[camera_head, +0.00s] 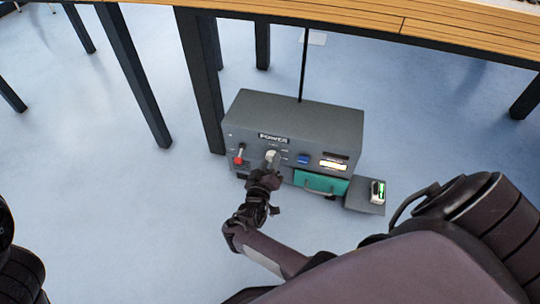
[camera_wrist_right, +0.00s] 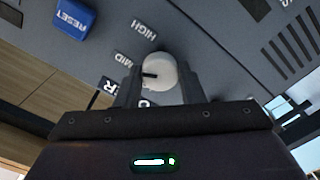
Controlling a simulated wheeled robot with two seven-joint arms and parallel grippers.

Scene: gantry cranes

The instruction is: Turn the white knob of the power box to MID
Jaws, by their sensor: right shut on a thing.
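The grey power box (camera_head: 300,120) stands on the floor under the table edge. Its white knob (camera_head: 271,156) is on the front face, left of centre. My right gripper (camera_head: 269,168) reaches it from the front. In the right wrist view the fingers are shut on the sides of the knob (camera_wrist_right: 160,70). A black pointer mark on the knob points left in that view, near the MID label (camera_wrist_right: 122,58) and slightly below it. The HIGH label (camera_wrist_right: 144,30) is farther up. Labels beyond the fingers are partly hidden. My left gripper is out of view.
A red switch (camera_head: 239,156) is left of the knob, a blue RESET button (camera_head: 303,159) right of it. Below is a green drawer front (camera_head: 318,183). A small device with a green light (camera_head: 377,191) sits on a side ledge. Dark table legs (camera_head: 200,85) stand behind the box.

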